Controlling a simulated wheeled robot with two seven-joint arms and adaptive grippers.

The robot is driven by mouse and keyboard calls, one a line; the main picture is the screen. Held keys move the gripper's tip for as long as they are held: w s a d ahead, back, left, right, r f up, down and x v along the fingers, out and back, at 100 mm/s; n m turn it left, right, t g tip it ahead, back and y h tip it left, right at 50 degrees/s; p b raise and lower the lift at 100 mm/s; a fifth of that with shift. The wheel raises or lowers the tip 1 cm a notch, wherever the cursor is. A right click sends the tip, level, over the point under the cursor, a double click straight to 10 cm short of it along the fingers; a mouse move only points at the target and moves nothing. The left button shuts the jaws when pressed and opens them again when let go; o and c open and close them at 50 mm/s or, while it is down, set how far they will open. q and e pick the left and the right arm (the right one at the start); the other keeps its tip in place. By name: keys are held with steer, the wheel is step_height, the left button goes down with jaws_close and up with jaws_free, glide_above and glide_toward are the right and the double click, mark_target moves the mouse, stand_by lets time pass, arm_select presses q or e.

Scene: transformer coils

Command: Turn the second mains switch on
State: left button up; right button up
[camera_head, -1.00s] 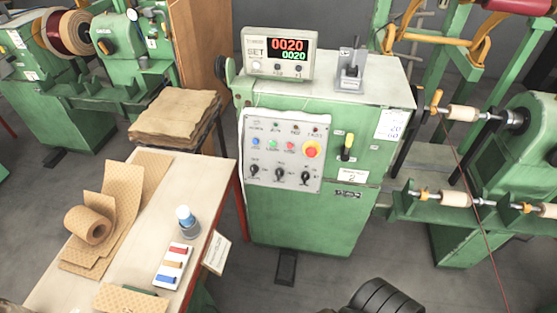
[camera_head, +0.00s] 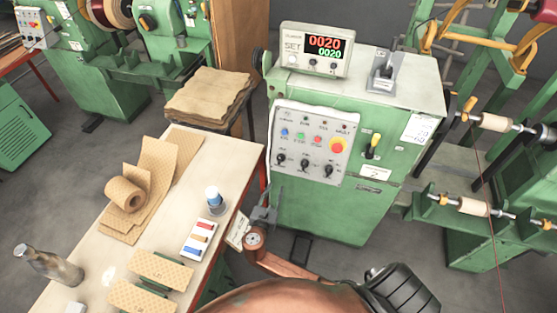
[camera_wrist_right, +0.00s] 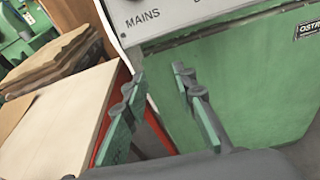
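The green machine (camera_head: 330,217) carries a pale control panel (camera_head: 312,147) with three black rotary knobs in its lower row. The leftmost knob (camera_head: 281,160) is too small for me to read its position. In the right wrist view the panel's lower corner (camera_wrist_right: 172,14) bears the word MAINS; the knob itself is outside that view. My right gripper (camera_head: 264,215) is low in front of the machine, beside the table's right edge. In the right wrist view the right gripper (camera_wrist_right: 157,82) has its fingers apart with nothing between them, below the panel. My left gripper is not in view.
A worktable (camera_head: 95,272) with brown sheets, a bottle and a tray of coloured pieces stands at the left. A yellow-handled lever (camera_head: 373,147) and a card marked 2 (camera_head: 375,174) sit right of the panel. Spindles (camera_head: 470,207) stick out at the right.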

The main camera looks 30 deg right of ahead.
steer(key=t+h, duration=0.1)
steer(key=h, duration=0.1)
glide_toward(279, 159)
steer(key=shift+n, duration=0.3)
steer(key=x, duration=0.7)
steer(key=shift+d, duration=0.1)
steer(key=shift+w+d, duration=0.3)
steer(key=shift+d, duration=0.1)
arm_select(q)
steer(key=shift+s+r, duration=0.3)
arm_select(e)
jaws_close()
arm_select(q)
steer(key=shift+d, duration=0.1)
arm_select(e)
steer(key=shift+a, duration=0.1)
